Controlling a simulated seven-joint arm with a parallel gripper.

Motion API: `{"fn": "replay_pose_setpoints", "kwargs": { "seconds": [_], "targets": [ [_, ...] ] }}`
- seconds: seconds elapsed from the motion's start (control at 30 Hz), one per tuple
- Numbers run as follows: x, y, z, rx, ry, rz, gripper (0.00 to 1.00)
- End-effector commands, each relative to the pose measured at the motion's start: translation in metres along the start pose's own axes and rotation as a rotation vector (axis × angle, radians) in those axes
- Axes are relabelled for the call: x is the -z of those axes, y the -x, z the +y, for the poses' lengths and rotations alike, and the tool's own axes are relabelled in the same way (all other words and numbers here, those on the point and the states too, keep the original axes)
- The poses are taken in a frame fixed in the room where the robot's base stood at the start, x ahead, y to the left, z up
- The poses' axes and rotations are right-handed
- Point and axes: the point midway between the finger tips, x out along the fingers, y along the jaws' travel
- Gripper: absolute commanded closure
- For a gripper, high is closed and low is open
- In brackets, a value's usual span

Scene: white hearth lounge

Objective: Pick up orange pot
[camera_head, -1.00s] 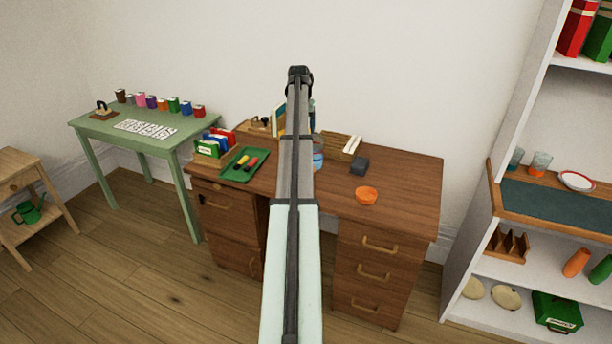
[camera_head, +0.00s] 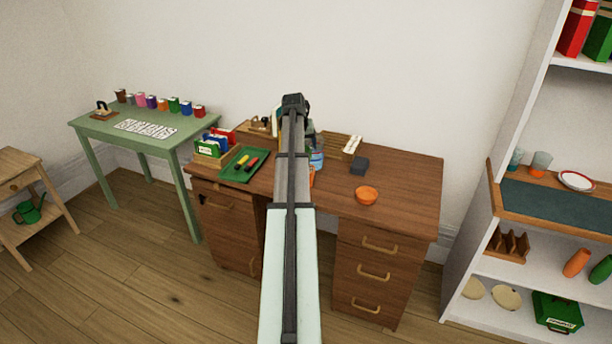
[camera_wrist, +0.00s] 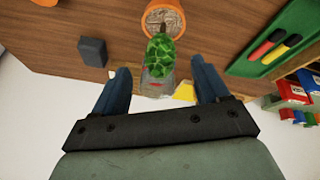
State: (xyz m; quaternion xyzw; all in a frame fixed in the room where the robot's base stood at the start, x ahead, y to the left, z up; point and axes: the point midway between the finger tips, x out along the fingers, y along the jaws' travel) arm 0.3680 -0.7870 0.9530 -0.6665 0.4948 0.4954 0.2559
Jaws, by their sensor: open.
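The orange pot (camera_wrist: 148,17) is at the top middle of the wrist view, cut by the frame edge. It has a brown speckled inside, and a green leafy plant (camera_wrist: 160,50) overlaps its rim. In the head view only an orange sliver (camera_head: 312,178) shows beside my arm; the rest is hidden. My gripper (camera_wrist: 161,70) is open, its two blue fingers apart, with the plant in view between them and the pot beyond the tips. Nothing is held.
An orange bowl (camera_head: 366,196) and a dark box (camera_head: 360,166) are on the brown desk (camera_head: 410,190), right of my arm. A green tray (camera_head: 236,171) with markers lies left. Desk space at right is clear.

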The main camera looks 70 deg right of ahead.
Motion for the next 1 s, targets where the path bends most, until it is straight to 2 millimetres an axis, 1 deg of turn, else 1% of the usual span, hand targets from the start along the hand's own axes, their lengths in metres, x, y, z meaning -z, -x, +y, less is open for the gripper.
{"fn": "replay_pose_setpoints", "kwargs": {
  "seconds": [0.03,0.1,0.47,0.57,0.7,0.8,1.0],
  "targets": [
    [0.001,-0.007,0.0,0.0,0.0,-0.001,0.26],
    [0.001,-0.014,0.0,0.0,-0.001,0.0,0.26],
    [0.002,-0.031,0.0,0.0,-0.001,-0.001,0.26],
    [0.004,-0.042,0.0,0.0,-0.001,0.0,0.26],
    [0.005,-0.061,0.0,0.0,-0.001,-0.002,0.26],
    [0.005,-0.071,0.0,0.0,-0.001,0.0,0.26],
    [0.004,-0.074,0.0,0.0,-0.001,0.0,0.26]
  ]
}}
